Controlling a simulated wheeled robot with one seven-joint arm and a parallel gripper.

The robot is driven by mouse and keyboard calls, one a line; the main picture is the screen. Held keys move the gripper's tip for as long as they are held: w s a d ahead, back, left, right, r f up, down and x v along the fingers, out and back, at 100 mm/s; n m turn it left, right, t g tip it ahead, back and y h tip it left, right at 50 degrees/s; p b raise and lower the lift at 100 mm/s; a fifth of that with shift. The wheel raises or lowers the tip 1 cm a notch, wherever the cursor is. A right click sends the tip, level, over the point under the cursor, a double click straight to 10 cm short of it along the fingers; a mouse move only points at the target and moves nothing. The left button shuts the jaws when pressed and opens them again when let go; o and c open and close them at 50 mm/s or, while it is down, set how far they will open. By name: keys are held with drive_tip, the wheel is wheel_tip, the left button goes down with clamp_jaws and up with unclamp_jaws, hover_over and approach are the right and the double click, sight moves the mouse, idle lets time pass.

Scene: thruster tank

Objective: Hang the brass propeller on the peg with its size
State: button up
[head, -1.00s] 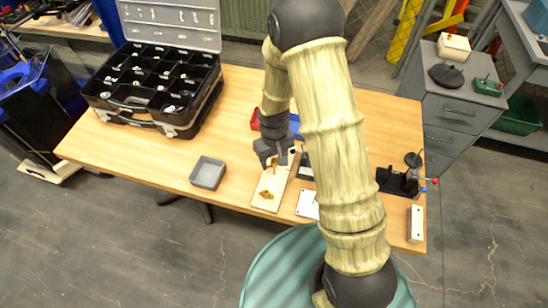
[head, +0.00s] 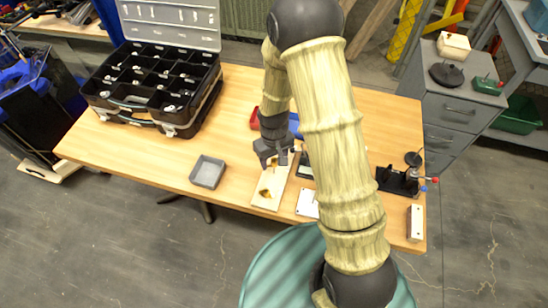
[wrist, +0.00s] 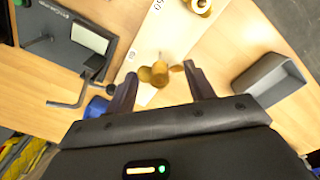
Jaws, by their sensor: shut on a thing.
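My gripper (head: 273,158) is over the far part of a pale wooden board (head: 278,183) on the bench. In the wrist view my gripper (wrist: 162,88) has a brass propeller (wrist: 160,73) between its two fingers, shut on it. In the head view this propeller is mostly hidden by the gripper. Another brass piece (head: 265,193) is at the near end of the board; it shows partly at the top of the wrist view (wrist: 200,5). A printed size mark beside it is only partly readable. Pegs are hard to make out.
A grey tray (head: 208,172) stands left of the board. A white plate (head: 308,203) and a dark device (wrist: 65,38) lie to its right. A large black organiser case (head: 155,85) is at the back left. Bench is clear between case and tray.

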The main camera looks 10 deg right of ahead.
sight(274, 167)
drive_tip(key=shift+f+b, duration=0.55)
drive_tip(key=shift+f, duration=0.25)
idle(0.6)
drive_tip(key=shift+f, duration=0.35)
drive_tip(key=shift+f+b, duration=1)
drive_tip(key=shift+f, duration=0.25)
idle(0.6)
drive_tip(key=o, duration=1.2)
drive_tip(key=shift+c, duration=0.2)
wheel_tip(274, 167, up, 17)
drive_tip(key=shift+r, duration=0.2)
